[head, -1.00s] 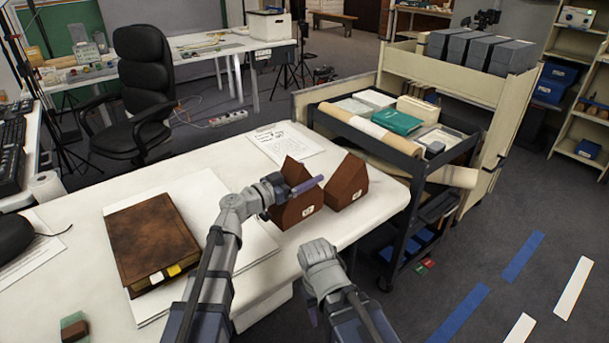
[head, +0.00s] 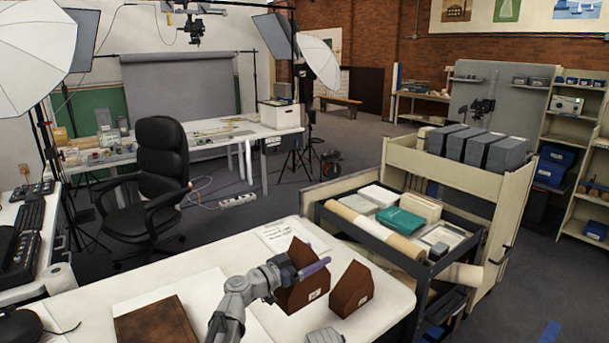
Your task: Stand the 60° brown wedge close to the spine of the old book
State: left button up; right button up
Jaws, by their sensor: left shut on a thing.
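Two brown wedges with peaked tops and small white labels stand side by side at the right part of the white table. My left gripper (head: 312,268) is shut on the left brown wedge (head: 303,294) near its peak. The right brown wedge (head: 351,291) stands free, close beside it. The labels are too small to read, so I cannot tell which is the 60° one. The old brown book (head: 155,323) lies on a white board at the lower left, cut off by the frame edge.
A printed sheet (head: 290,236) lies behind the wedges. A dark cart (head: 395,239) with a rolled tube and a teal box stands off the table's right edge. A black chair (head: 160,180) is behind the table. White board (head: 200,292) and bare tabletop lie between book and wedges.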

pick_arm(q)
notch_tip(320, 180, up, 9)
jog(key=p, duration=0.7)
jog(key=shift+f, duration=0.15)
pick_arm(e)
notch_tip(320, 180, up, 9)
jog(key=shift+f, duration=0.15)
